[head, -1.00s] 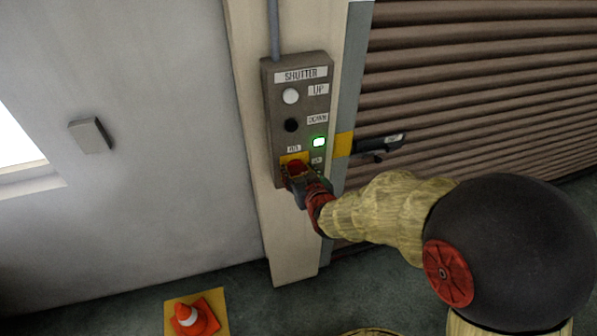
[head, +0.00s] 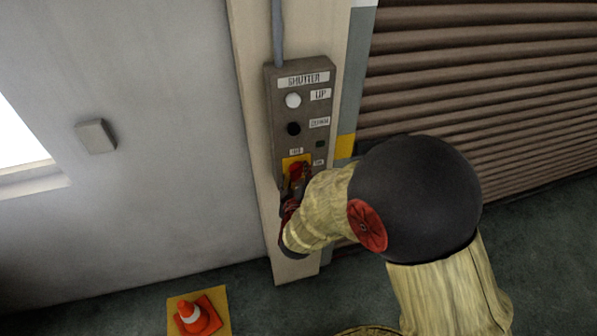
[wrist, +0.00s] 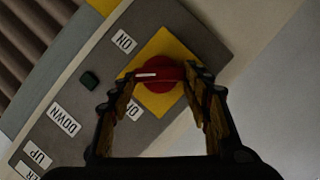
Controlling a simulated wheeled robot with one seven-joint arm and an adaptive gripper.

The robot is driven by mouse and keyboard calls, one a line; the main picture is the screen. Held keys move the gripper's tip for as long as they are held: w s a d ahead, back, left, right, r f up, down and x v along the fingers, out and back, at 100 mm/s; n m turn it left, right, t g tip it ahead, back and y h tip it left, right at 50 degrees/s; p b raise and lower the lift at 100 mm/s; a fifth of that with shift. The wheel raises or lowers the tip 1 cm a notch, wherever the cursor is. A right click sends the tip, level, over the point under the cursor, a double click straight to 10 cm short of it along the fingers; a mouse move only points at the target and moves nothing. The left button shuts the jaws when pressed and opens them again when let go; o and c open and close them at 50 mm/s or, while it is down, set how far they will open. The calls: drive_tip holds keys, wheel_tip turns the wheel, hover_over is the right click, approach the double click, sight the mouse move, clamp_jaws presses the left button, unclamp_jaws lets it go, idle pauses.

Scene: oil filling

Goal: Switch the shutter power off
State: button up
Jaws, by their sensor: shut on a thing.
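The grey shutter control box (head: 276,105) is on the pale post, with a white UP button (head: 293,100), a black DOWN button (head: 294,129) and a small dark indicator lamp (head: 320,144). The lamp is unlit and also shows in the wrist view (wrist: 89,79). At the bottom is a red rotary knob (head: 298,171) on a yellow plate. In the wrist view my gripper (wrist: 160,78) is shut on the red knob, one finger at each end. The knob's white mark points left. An ON label (wrist: 124,41) is above left of it; another label is partly hidden behind my fingers.
The brown slatted shutter (head: 480,60) is right of the post. An orange cone (head: 198,316) stands on a yellow mat on the floor at lower left. A small grey box (head: 95,136) is on the white wall.

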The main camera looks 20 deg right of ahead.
drive_tip(key=n+h, duration=0.1)
drive_tip(key=n+t, duration=0.1)
drive_tip(key=n, duration=0.1)
drive_tip(key=shift+a+f+n+h+p, duration=0.2)
drive_tip(key=shift+f+n+h+p, duration=0.1)
drive_tip(key=shift+h+p, duration=0.1)
drive_tip(key=n+t, duration=0.1)
drive_tip(key=n, duration=0.2)
drive_tip(key=shift+f+h, duration=0.2)
drive_tip(key=shift+h, duration=0.2)
drive_tip(key=shift+n, duration=0.4)
drive_tip(key=o, duration=1.1)
drive_tip(key=shift+o, duration=0.3)
drive_tip(key=v, duration=1.2)
drive_tip(key=shift+f, duration=0.35)
drive_tip(key=shift+a, duration=0.1)
